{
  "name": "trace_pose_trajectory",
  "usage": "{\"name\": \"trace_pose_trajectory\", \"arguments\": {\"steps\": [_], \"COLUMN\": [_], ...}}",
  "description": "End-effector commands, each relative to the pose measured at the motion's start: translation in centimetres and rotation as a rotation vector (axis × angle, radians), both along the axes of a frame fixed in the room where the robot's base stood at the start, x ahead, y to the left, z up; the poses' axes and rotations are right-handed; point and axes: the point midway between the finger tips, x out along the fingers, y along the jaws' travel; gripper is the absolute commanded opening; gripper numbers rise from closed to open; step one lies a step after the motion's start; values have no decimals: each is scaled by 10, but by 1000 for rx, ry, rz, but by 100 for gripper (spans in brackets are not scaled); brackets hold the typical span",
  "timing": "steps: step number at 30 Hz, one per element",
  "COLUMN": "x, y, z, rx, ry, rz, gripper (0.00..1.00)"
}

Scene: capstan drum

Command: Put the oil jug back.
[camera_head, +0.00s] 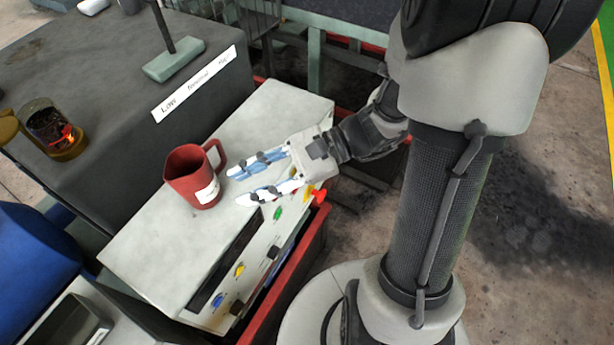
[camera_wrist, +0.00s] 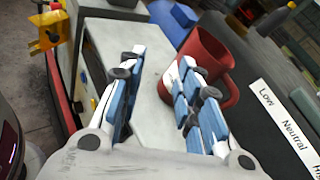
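The oil jug (camera_head: 187,180) is a red, mug-shaped vessel with a handle and a white label. It stands upright on the pale top of the control box (camera_head: 155,262). My gripper (camera_head: 238,188) is open and empty, just right of the jug, its fingers pointing left toward it. In the wrist view the jug (camera_wrist: 207,47) is ahead and to the right, and the right finger of my gripper (camera_wrist: 162,62) covers part of it and its label. The handle (camera_wrist: 230,94) shows behind that finger. Whether a finger touches the jug I cannot tell.
A dark cabinet with a "Low Neutral High" label (camera_head: 195,83) and a lever (camera_head: 173,60) stands behind. A glass jar (camera_head: 52,130) sits at its left end. Coloured buttons (camera_head: 278,213) line the box's front. A blue rounded object (camera_head: 35,255) is at lower left.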

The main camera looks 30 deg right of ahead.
Motion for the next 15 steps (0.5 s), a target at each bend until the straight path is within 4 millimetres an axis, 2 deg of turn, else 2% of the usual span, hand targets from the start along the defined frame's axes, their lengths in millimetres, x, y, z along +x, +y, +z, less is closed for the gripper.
{"name": "trace_pose_trajectory", "arguments": {"steps": [1,3,7,11,15], "x": [-19,-44,-81,-102,-106], "y": [11,16,11,-11,-39], "z": [6,8,8,12,27], "rx": [-101,-242,-511,-786,-1072], "ry": [-61,-140,-308,-504,-729], "rz": [106,245,481,683,848], "gripper": [32,32,32,32,32]}}
